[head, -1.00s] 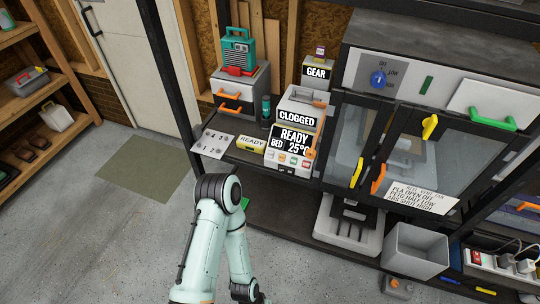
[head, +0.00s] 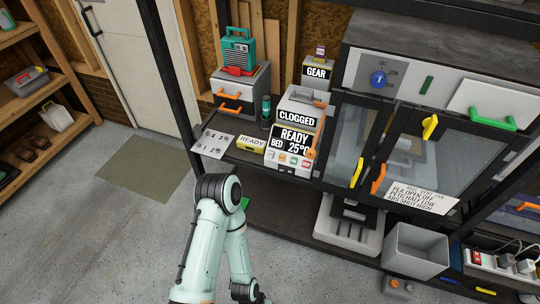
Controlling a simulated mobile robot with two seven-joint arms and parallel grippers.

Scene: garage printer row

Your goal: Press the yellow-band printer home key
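A light grey unit (head: 301,100) on the shelf carries a label reading CLOGGED. Below it is a black display (head: 293,141) reading READY, BED 25°C, with a row of small coloured keys (head: 292,160) under it. The key symbols are too small to read. To its left is a small yellow box (head: 251,144) labelled READY. I cannot tell which part is the yellow-band printer. One of my pale green arms rises from the bottom, bent at the elbow, left of and below the keys. Neither gripper can be made out.
A white card (head: 215,144) lies at the shelf's left end. A glass-doored cabinet (head: 408,130) with yellow and orange handles stands right. A grey machine (head: 347,222) and an open grey bin (head: 415,250) sit below. Floor at left is clear around a green mat (head: 147,168).

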